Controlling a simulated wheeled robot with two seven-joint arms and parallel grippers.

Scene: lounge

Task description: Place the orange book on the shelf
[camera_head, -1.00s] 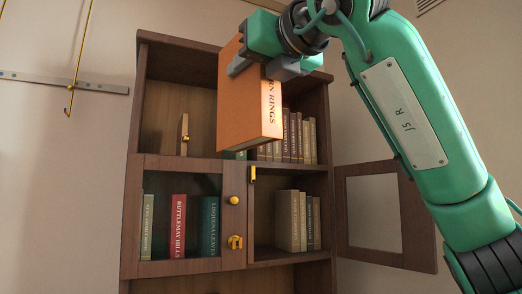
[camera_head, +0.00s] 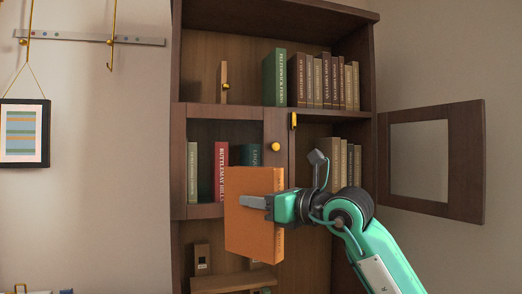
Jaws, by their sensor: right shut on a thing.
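The orange book (camera_head: 252,232) is held upright in front of the wooden bookcase (camera_head: 182,150), over the lower edge of its middle level. My right gripper (camera_head: 258,203) is shut on the book from the right side. The book hides part of the middle compartments and the lower shelf. The top shelf (camera_head: 240,104) holds a green book (camera_head: 274,78) and several brown and tan books (camera_head: 318,82) on its right part. My left gripper is not in view.
A glazed door on the right (camera_head: 440,160) stands open. The left middle door (camera_head: 228,115) is closed before several books, with a gold knob (camera_head: 275,146). Tan books (camera_head: 345,163) stand in the right middle compartment. The top shelf has free room left of the green book, around a small wooden piece (camera_head: 224,84).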

